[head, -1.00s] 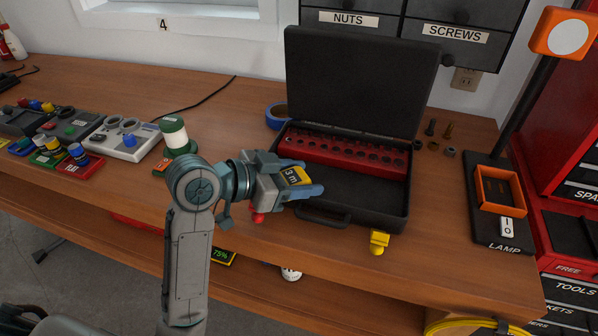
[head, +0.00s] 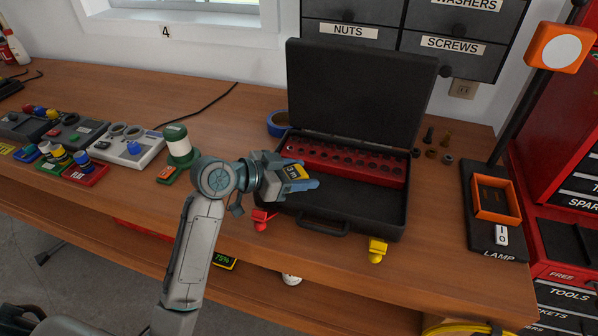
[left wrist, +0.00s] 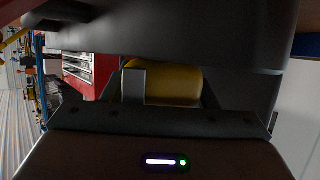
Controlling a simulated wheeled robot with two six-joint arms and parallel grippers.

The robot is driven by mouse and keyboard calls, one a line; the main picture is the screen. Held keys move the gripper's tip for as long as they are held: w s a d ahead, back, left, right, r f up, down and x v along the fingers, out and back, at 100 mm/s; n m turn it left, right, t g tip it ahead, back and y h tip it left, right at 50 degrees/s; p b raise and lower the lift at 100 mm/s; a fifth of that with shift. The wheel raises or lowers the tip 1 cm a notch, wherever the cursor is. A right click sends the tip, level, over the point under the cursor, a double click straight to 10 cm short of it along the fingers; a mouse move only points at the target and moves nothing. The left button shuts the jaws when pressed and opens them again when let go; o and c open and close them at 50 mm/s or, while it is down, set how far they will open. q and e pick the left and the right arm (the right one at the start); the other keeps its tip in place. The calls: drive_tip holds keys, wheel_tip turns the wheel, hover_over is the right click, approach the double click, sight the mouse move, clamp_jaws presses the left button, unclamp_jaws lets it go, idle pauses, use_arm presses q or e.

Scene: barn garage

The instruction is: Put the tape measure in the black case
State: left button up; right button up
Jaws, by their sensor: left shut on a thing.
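The black case (head: 385,213) stands open on the workbench, its lid upright at the back. Inside, a red socket strip (head: 345,163) runs along the back, and the dark floor in front of it looks empty. My left gripper (head: 303,178) is shut on the yellow and black tape measure (head: 294,172), with its blue fingertips over the case's left front part. The tape measure also shows as a yellow body in the left wrist view (left wrist: 172,84). Whether it touches the case cannot be told. My right gripper is not in view.
A blue tape roll (head: 278,124) is behind the case's left side. A red clamp-like piece (head: 262,220) and a yellow one (head: 377,250) sit at the bench's front edge. The lamp base (head: 493,215) and several bolts and nuts are on the right.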

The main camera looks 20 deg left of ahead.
use_arm(q)
drive_tip(key=shift+f, duration=0.15)
drive_tip(key=o, duration=1.1)
drive_tip(key=shift+o, duration=0.2)
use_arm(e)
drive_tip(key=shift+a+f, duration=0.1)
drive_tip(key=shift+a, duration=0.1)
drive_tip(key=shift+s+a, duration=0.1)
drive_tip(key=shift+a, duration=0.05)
use_arm(q)
drive_tip(key=shift+a, duration=0.1)
drive_tip(key=shift+s+a+r, duration=0.2)
drive_tip(key=shift+s, duration=0.05)
drive_tip(key=b+v, duration=0.2)
drive_tip(key=v, duration=0.9)
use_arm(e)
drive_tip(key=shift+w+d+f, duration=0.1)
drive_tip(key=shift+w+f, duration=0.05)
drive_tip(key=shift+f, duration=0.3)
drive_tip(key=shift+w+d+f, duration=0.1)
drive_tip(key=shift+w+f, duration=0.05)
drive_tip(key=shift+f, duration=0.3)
